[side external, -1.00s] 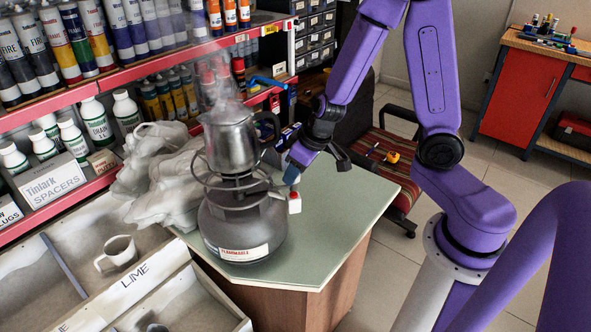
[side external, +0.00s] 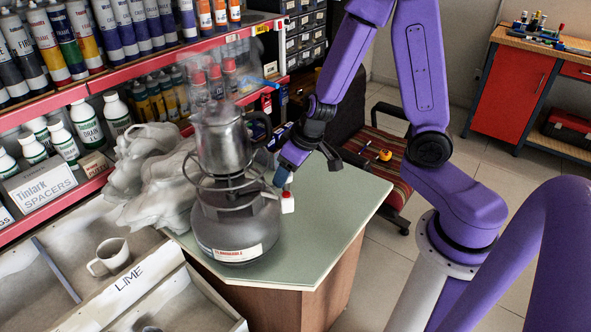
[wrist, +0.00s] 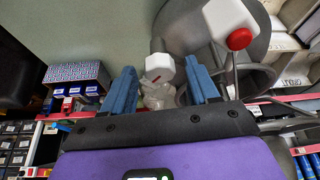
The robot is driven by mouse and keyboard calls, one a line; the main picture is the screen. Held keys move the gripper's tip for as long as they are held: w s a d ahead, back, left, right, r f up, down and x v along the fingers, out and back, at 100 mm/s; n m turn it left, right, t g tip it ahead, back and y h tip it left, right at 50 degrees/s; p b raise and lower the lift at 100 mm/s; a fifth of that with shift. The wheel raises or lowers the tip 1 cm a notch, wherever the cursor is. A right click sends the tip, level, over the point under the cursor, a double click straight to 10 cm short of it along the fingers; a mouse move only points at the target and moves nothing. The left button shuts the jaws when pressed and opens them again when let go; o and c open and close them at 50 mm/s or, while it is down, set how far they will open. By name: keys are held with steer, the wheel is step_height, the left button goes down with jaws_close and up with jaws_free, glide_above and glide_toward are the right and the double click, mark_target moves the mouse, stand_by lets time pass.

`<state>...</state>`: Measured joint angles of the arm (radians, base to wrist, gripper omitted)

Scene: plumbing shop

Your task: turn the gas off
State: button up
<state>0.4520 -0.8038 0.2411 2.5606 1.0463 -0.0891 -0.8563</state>
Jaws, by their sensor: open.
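A dark grey gas canister (side external: 236,232) with a flammable label stands upright on the green-topped counter. A steaming metal kettle (side external: 222,143) sits on the burner above it. In the wrist view, a white faceted knob (wrist: 158,66) with a red mark lies between the two blue fingers of my gripper (wrist: 161,74). The fingers are open, with gaps on both sides. A white block with a red button (wrist: 232,22) is just right of them; it shows on the canister's right side in the side view (side external: 288,204). There my gripper (side external: 281,178) reaches in from the upper right; the knob cannot be made out.
Crumpled pale sheeting (side external: 160,180) lies left of the canister. Bins with a mug (side external: 110,257) are at lower left. Shelves of bottles (side external: 110,115) stand behind. A red-striped chair (side external: 385,172) is beyond the counter (side external: 325,225), whose front right is clear.

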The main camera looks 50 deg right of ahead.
steer(key=shift+n, duration=0.3)
steer(key=shift+w+d+n+y, duration=0.15)
steer(key=shift+n+y, duration=0.75)
steer(key=shift+n, duration=1)
steer(key=n+g, duration=0.1)
steer(key=n, duration=0.1)
steer(key=n+y, duration=0.1)
steer(key=n, duration=0.1)
steer(key=shift+d+n+g, duration=0.1)
steer(key=shift+n+g, duration=0.3)
steer(key=v, duration=1.7)
steer(key=s+a+f+g+h, duration=0.1)
steer(key=s+a, duration=0.3)
steer(key=s, duration=0.5)
steer(key=s+a+f+n+g+h, duration=0.1)
steer(key=s+a+f, duration=0.3)
steer(key=s, duration=0.6)
steer(key=shift+s+f+n+h, duration=0.15)
steer(key=shift+f+n+h, duration=0.15)
steer(key=shift+h, duration=0.2)
steer(key=shift+a, duration=0.1)
